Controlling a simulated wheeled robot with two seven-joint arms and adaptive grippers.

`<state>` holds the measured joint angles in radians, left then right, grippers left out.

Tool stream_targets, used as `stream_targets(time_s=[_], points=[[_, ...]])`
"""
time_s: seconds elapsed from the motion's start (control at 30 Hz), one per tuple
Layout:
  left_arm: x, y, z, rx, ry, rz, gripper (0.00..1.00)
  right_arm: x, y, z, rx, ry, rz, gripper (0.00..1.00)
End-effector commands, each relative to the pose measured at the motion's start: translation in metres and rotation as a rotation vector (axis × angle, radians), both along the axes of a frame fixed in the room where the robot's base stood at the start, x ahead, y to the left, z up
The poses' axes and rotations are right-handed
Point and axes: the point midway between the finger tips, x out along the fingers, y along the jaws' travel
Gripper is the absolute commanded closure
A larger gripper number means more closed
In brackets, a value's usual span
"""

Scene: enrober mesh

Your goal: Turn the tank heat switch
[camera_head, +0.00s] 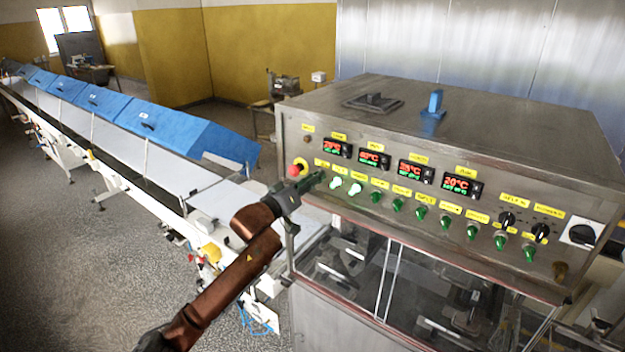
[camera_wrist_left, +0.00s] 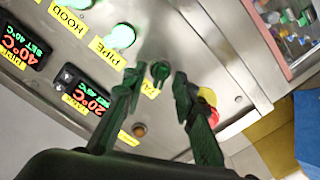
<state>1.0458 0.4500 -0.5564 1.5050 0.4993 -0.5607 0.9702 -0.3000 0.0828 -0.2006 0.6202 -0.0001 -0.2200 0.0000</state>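The tank heat switch appears to be the unlit green knob (camera_wrist_left: 160,71) on the steel panel in the left wrist view, beside a yellow label (camera_wrist_left: 150,90) that reads "TA" where it is not covered. My left gripper (camera_wrist_left: 157,79) is open, with one dark green finger on each side of this knob. I cannot tell whether the fingers touch it. In the head view my left gripper (camera_head: 313,181) is at the left end of the panel's switch row and hides the knob. My right gripper is not in view.
A red emergency button (camera_head: 297,167) is close beside the left gripper. Two lit green switches (camera_head: 355,188) are just right of it, with several unlit ones further along. Red-and-green temperature displays (camera_head: 374,159) sit above. A conveyor with blue covers (camera_head: 150,118) runs at left.

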Motion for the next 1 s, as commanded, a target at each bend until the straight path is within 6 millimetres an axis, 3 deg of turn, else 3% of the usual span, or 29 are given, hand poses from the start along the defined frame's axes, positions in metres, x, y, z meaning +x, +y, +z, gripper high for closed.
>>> stream_targets(time_s=[0.43, 1.0], points=[[0.0, 0.0005, -0.0002, -0.001, 0.001, 0.001, 1.0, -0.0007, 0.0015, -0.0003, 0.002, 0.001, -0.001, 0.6], [-0.0001, 0.0005, 0.0005, 0.047, -0.034, 0.0, 1.0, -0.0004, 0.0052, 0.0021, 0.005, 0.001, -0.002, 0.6]])
